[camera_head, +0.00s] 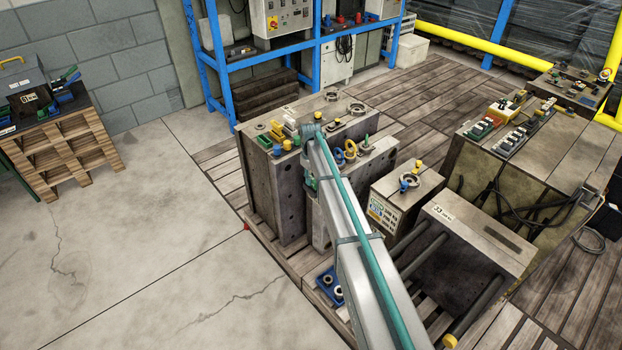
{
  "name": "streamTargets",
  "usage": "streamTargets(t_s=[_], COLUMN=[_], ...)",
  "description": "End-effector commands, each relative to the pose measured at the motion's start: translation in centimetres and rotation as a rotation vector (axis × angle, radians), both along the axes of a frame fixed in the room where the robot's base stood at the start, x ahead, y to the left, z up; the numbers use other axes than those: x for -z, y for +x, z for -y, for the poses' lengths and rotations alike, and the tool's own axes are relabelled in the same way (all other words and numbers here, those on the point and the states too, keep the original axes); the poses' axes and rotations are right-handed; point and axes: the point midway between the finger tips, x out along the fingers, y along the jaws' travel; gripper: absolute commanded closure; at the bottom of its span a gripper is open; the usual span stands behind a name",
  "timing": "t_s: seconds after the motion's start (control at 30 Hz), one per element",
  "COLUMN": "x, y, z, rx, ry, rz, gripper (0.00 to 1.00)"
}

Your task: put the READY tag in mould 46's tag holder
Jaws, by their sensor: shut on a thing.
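My arm reaches from the lower edge up to the large grey mould block (275,190) in the middle. My gripper cannot be made out; the arm covers the area where its end goes. No READY tag can be picked out, and no number 46 is legible. A smaller block (402,183) right of the arm carries a yellow, white and green label (383,212) on its front, too small to read. A block in front of it (478,245) has a white label reading 33 (443,213). No tag holder can be told for certain.
Yellow and green fittings and eye bolts stand on the large block's top. A blue tray with rings (328,284) lies low by the arm. A blue rack (213,62) stands behind, and a wooden crate stack (66,150) at left. The concrete floor (130,260) at left is clear.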

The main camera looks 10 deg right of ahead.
Motion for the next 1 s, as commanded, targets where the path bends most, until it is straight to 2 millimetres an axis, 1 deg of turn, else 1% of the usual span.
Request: streamTargets(t_s=[0.03, 0.27, 1.0], x=[0.1, -0.1, -3.5], y=[0.2, 0.2, 0.1], z=[0.4, 0.4, 0.2], rx=[0.002, 0.002, 0.001], ry=[-0.006, -0.007, -0.003], rz=[0.004, 0.005, 0.003], gripper=[1.00, 1.00, 1.00])
